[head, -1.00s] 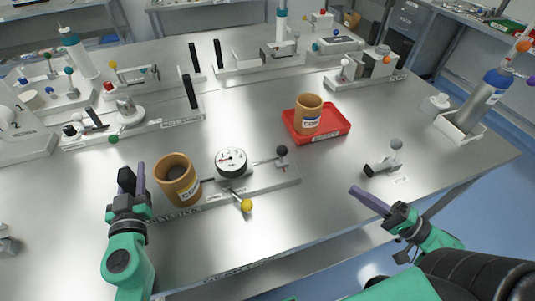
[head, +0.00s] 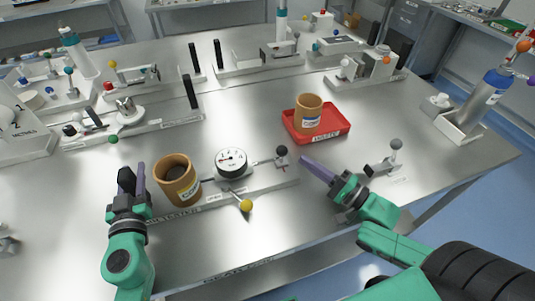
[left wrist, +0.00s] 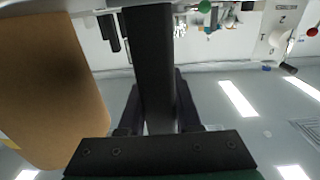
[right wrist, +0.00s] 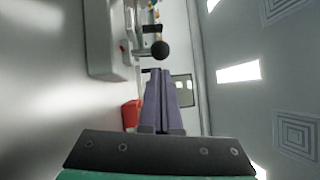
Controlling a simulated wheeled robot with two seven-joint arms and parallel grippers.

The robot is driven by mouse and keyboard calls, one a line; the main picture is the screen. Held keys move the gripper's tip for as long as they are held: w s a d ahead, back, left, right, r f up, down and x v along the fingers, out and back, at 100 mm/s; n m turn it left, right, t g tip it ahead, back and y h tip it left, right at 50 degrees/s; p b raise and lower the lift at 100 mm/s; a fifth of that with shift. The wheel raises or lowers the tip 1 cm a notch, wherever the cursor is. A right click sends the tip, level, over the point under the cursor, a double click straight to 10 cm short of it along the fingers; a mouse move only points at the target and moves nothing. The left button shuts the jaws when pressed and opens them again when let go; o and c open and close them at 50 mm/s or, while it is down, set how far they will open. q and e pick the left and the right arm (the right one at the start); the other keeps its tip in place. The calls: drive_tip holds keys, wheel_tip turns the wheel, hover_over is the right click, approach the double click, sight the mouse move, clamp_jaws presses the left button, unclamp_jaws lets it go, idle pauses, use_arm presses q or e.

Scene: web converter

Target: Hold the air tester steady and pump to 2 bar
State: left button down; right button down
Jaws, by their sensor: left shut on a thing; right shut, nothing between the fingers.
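The air tester is a pale base plate (head: 222,197) carrying a round white dial gauge (head: 231,162), a yellow knob (head: 246,205) and a pump rod ending in a dark ball (head: 281,151). A brown core (head: 177,180) stands at its left end. My left gripper (head: 132,176) is shut on the tester's black upright handle (head: 126,179), left of the core; the handle (left wrist: 150,60) fills the left wrist view's middle. My right gripper (head: 304,161) is shut and empty, just right of the dark ball and apart from it. The ball (right wrist: 160,50) shows ahead of its fingertips. The needle reading is too small to tell.
A red tray (head: 340,127) holding another brown core (head: 308,113) stands behind my right gripper. A small grey-ball fixture (head: 383,168) is to its right. Other fixtures line the back and left of the metal table. The front middle is clear.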

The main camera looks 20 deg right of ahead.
sight(282, 154)
drive_tip(key=shift+x, duration=1.55)
drive_tip(key=a, duration=0.7)
